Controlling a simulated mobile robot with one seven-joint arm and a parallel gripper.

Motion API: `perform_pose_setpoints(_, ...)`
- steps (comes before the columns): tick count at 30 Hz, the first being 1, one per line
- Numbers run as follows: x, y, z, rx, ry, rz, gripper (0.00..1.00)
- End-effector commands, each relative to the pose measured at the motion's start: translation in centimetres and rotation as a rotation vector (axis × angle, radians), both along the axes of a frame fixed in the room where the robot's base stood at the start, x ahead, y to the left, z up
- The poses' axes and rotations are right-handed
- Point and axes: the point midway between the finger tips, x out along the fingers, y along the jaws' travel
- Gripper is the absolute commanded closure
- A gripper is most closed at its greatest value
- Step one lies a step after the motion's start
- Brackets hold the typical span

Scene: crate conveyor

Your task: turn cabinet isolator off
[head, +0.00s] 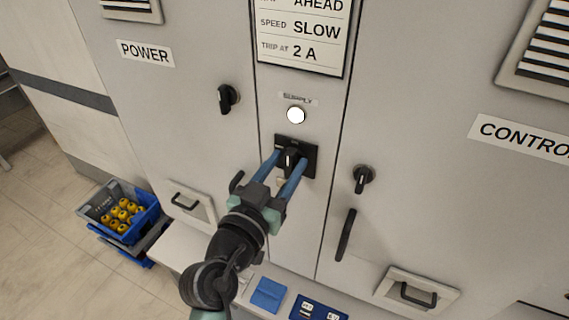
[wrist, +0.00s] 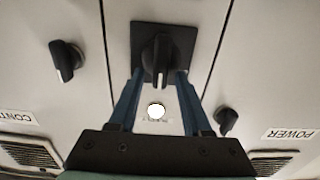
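The cabinet isolator is a black rotary handle (head: 291,155) on a dark square plate (head: 311,150), set in the narrow middle panel below the white lamp. It also shows in the wrist view (wrist: 159,55), where its grip stands about upright in the picture. My gripper (head: 290,162) has two blue fingers, which reach up to the plate, one on each side of the handle. In the wrist view the fingers (wrist: 159,78) are apart, with a gap between each and the handle. Whether the tips touch the plate I cannot tell.
A lit white lamp (head: 296,115) sits above the isolator. Black door knobs flank it at left (head: 228,98) and right (head: 363,178). A long black door handle (head: 346,234) and a drawer pull (head: 418,295) are lower right. A blue crate (head: 127,231) of yellow items stands left.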

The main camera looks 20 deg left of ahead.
Motion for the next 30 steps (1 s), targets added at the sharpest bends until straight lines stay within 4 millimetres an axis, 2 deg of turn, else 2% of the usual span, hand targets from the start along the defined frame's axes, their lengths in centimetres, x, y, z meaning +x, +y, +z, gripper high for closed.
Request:
perform_pose_setpoints(1,-0.01,0.0,0.01,0.0,0.0,0.0,0.62)
perform_pose_setpoints(7,-0.03,0.02,0.01,0.0,0.0,0.0,0.98)
perform_pose_setpoints(8,-0.03,0.02,0.01,0.0,0.0,0.0,1.0)
perform_pose_setpoints(20,-0.04,0.05,-0.02,-0.021,0.001,0.0,1.0)
perform_pose_setpoints(30,-0.02,0.36,-0.11,-0.209,0.006,0.0,1.0)
